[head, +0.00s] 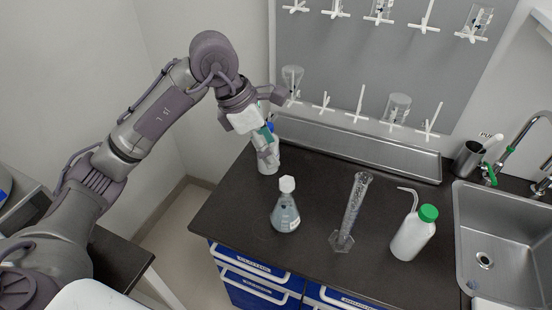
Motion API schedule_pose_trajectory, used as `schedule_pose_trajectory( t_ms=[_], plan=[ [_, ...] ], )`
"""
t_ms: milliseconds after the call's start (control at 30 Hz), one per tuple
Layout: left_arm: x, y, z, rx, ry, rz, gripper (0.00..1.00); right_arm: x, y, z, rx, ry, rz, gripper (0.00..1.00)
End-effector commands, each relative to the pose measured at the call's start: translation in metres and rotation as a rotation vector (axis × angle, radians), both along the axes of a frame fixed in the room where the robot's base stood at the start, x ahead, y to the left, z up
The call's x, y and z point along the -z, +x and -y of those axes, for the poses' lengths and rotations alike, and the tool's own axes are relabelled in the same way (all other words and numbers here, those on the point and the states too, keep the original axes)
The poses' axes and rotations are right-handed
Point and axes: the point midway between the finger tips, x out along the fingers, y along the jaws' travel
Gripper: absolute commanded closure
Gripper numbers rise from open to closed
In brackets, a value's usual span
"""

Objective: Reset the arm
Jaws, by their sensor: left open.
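My left arm reaches in from the left over the dark counter. My left gripper (266,150) is open and points down at the counter's back left. A white bottle with a blue cap (268,162) stands right behind or below the gripper and is partly covered by it. I cannot tell whether the fingers touch the bottle. My right gripper is not in view.
On the counter (245,220) stand a white-capped flask (285,214), a clear graduated cylinder (350,212) and a green-capped wash bottle (412,236). A steel sink (510,235) is at the right. A pegboard (350,65) with glassware hangs behind.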

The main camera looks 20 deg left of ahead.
Motion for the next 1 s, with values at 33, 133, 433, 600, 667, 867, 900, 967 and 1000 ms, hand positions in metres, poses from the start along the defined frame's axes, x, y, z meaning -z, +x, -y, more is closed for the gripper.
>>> schedule_pose_trajectory(
  t_ms=[33,133,433,600,667,867,900,967,1000],
  plan=[
    [-0.003,-0.001,-0.001,0.000,0.000,0.000,0.38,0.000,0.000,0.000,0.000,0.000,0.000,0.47],
    [-0.006,-0.002,-0.002,0.000,0.000,-0.001,0.38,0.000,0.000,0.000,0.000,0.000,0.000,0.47],
    [-0.006,-0.002,-0.002,0.000,0.000,-0.001,0.38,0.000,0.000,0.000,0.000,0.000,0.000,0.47],
    [-0.006,-0.002,-0.001,0.003,-0.006,-0.001,0.38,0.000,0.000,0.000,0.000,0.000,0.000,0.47],
    [-0.004,-0.003,0.007,0.014,-0.038,-0.002,0.38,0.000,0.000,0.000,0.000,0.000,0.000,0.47],
    [-0.008,-0.031,0.100,0.101,-0.478,-0.040,0.38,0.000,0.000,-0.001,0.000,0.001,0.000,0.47],
    [-0.017,-0.041,0.123,0.106,-0.626,-0.061,0.38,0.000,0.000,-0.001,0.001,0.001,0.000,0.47],
    [-0.038,-0.053,0.150,0.091,-0.858,-0.101,0.38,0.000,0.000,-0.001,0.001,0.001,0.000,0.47],
    [-0.055,-0.059,0.163,0.065,-1.012,-0.132,0.38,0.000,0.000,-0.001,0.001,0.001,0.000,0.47]
  ],
)
